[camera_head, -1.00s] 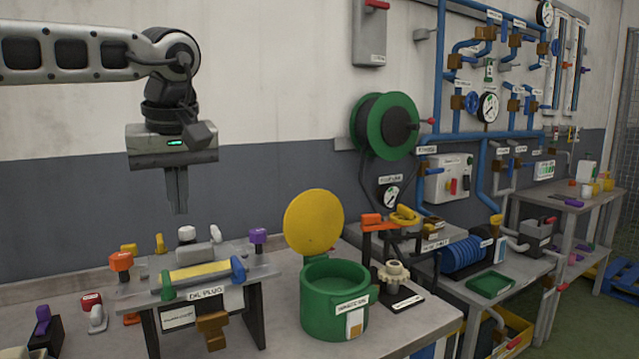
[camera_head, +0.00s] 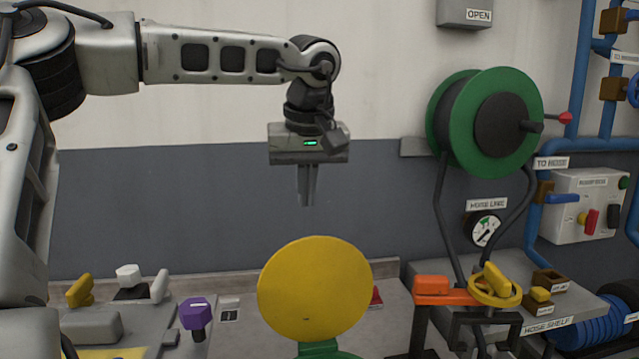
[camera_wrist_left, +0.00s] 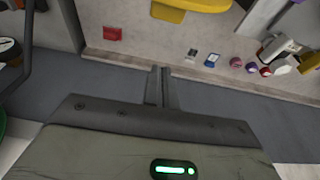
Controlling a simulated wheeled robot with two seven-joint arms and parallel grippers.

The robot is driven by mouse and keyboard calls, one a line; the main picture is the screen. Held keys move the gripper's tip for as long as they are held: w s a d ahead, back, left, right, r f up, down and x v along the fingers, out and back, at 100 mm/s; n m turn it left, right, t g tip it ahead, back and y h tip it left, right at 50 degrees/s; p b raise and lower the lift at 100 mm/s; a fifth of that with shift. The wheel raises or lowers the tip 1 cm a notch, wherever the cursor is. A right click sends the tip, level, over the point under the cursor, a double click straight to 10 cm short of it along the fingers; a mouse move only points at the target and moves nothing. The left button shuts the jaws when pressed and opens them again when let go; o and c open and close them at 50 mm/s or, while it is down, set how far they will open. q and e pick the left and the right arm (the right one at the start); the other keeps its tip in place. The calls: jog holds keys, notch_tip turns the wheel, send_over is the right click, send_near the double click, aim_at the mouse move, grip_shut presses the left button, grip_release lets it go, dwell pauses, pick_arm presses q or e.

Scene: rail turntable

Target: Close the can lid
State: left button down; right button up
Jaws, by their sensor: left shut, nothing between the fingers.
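The can's round yellow lid (camera_head: 315,293) stands open and upright at the bottom middle of the head view. Below it a small part of the green can (camera_head: 318,349) shows; the rest of the can is cut off by the frame's bottom edge. My left gripper (camera_head: 307,201) points down above the lid, apart from it, with its fingers shut and empty. In the left wrist view the shut fingers (camera_wrist_left: 160,88) show, with a yellow edge (camera_wrist_left: 192,5) at the top that looks like part of the lid. My right gripper is not in view.
A purple knob (camera_head: 197,314) stands left of the lid. To the right are an orange-and-yellow valve fixture (camera_head: 447,291) and a green hose reel (camera_head: 497,122) on the wall. A red object (camera_head: 376,297) lies just behind the lid. The air around the left gripper is clear.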

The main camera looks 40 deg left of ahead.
pick_arm(q)
notch_tip(320, 180, down, 6)
jog(key=s+d+p, duration=0.1)
jog(key=shift+d+f, duration=0.15)
jog(key=shift+d, duration=0.25)
jog(key=shift+s, duration=0.1)
